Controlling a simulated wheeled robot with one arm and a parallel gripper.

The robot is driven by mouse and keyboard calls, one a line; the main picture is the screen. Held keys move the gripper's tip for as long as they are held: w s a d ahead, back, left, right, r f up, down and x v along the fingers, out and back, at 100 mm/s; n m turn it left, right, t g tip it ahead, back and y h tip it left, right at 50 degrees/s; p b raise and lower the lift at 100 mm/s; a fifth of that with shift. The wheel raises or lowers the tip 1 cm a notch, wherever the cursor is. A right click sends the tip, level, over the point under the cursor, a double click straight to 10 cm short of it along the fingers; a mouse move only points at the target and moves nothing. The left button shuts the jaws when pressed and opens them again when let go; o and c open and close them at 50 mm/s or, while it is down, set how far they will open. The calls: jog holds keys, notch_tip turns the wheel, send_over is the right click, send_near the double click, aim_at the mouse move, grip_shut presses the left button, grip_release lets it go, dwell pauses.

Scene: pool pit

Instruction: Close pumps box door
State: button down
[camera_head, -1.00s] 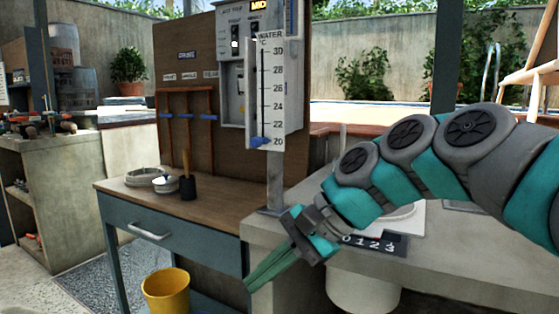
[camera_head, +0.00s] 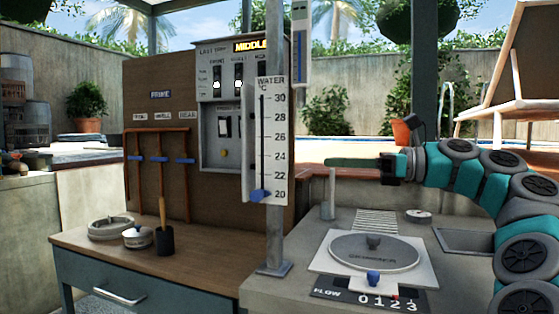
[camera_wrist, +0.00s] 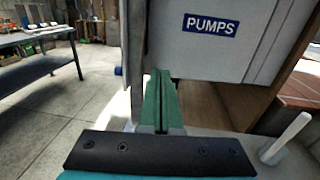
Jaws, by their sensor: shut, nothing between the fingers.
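The pumps box (camera_head: 222,150) is a light grey cabinet on the brown back board in the head view. Its front stands open, with switches inside showing. A narrow grey strip at its right side, partly behind the thermometer, looks like the door (camera_head: 248,130) seen nearly edge-on. In the wrist view a light grey panel (camera_wrist: 195,55) with a blue PUMPS label fills the upper middle. My gripper (camera_head: 332,162) is shut and empty, pointing left, to the right of the box. Its green fingers (camera_wrist: 160,85) reach up near the panel's lower left edge; contact cannot be told.
A white thermometer board (camera_head: 272,140) on a grey post (camera_head: 273,235) stands between box and gripper in the head view. Below are a concrete counter with a round skimmer lid (camera_head: 375,251), a short upright rod (camera_head: 328,195), and a wooden bench (camera_head: 190,248) with pots.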

jog(key=b+x, duration=0.2)
jog(key=x, duration=1.2)
jog(key=shift+b, duration=0.35)
